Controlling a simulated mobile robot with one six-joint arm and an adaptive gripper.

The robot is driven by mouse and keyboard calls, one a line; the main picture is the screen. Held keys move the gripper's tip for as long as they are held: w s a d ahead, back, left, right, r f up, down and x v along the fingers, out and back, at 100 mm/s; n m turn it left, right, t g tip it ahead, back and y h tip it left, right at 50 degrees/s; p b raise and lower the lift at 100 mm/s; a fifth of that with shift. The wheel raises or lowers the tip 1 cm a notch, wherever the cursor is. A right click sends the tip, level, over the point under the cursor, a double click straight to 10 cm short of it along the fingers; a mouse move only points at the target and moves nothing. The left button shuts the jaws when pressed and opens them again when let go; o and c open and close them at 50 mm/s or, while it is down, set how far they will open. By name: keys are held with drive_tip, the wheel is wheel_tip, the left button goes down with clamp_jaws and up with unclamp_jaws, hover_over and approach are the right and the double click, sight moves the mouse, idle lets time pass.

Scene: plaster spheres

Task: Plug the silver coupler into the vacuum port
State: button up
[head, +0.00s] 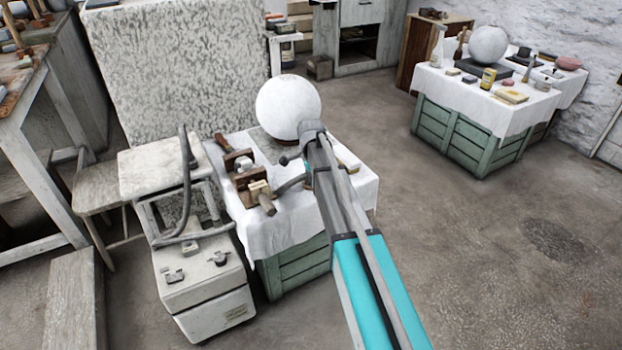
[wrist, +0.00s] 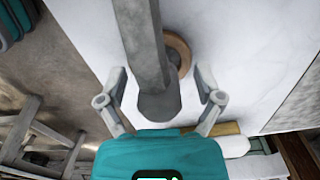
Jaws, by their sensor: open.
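My gripper (wrist: 160,88) is open over the white-clothed table (wrist: 85,22), with one finger on each side in the wrist view. A thick grey, faceted bar (wrist: 147,45) with a blunt rounded end passes between the fingers. I cannot tell whether it is the silver coupler or whether a finger touches it. In the head view my arm hides most of the gripper. A white cabinet (head: 205,300) stands left of the table, with small metal fittings (head: 219,258) and a dark grey hose (head: 186,165) on it. I cannot make out which fitting is the vacuum port.
A large white sphere (head: 287,103) stands on the table behind my arm. A brown wooden block fixture (head: 243,168) lies left of my arm. A stool (head: 160,170) stands behind the cabinet. A second clothed table (head: 430,85) is at the right, with open floor (head: 440,240) between.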

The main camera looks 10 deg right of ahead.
drive_tip(key=shift+c, duration=0.3)
clamp_jaws()
idle(0.3)
drive_tip(key=shift+r, duration=0.2)
wheel_tip(320, 180, up, 2)
drive_tip(key=shift+p, duration=1.2)
drive_tip(key=s+a+r+p, duration=0.1)
drive_tip(key=s+r+p, duration=0.9)
drive_tip(key=s, duration=0.4)
drive_tip(key=shift+r+p, duration=0.3)
drive_tip(key=shift+r, duration=0.05)
